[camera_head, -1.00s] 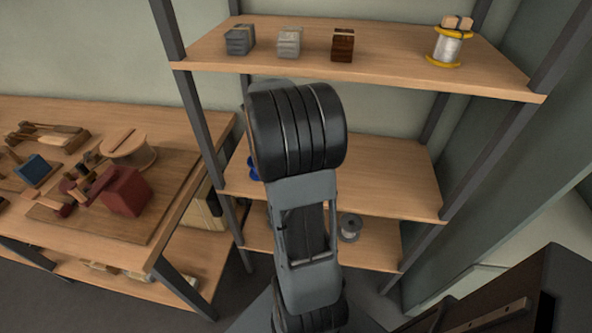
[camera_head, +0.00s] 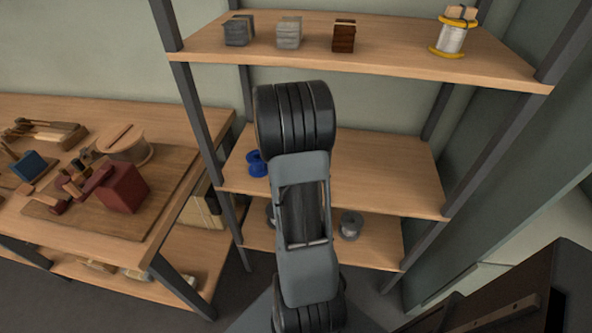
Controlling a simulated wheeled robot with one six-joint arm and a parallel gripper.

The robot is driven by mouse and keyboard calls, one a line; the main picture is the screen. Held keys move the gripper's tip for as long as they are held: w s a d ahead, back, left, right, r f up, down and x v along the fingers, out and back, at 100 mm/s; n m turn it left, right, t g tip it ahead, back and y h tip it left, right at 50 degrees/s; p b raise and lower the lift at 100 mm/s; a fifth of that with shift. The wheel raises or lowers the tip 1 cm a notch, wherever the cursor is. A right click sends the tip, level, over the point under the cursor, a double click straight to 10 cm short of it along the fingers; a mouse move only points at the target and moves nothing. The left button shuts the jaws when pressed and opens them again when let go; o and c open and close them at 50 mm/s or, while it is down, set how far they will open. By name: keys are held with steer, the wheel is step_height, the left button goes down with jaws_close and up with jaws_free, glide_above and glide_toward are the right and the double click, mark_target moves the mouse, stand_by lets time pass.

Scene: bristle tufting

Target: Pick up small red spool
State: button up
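I cannot make out a small red spool in this view. My arm rises through the middle of the picture in front of the shelf rack and hides part of its middle and lower shelves. My gripper does not show. A small blue spool (camera_head: 257,164) stands on the middle shelf (camera_head: 385,178), just left of my arm. A grey spool (camera_head: 351,226) stands on the lower shelf, right of my arm. A spool with yellow ends and pale winding (camera_head: 451,40) stands at the right of the top shelf (camera_head: 390,62).
Grey bundles (camera_head: 239,31) and a dark brown block (camera_head: 344,36) sit on the top shelf. The workbench (camera_head: 185,130) at left holds a dark red block (camera_head: 122,187), a wooden round piece (camera_head: 125,145) and tools. The middle shelf's right part is clear.

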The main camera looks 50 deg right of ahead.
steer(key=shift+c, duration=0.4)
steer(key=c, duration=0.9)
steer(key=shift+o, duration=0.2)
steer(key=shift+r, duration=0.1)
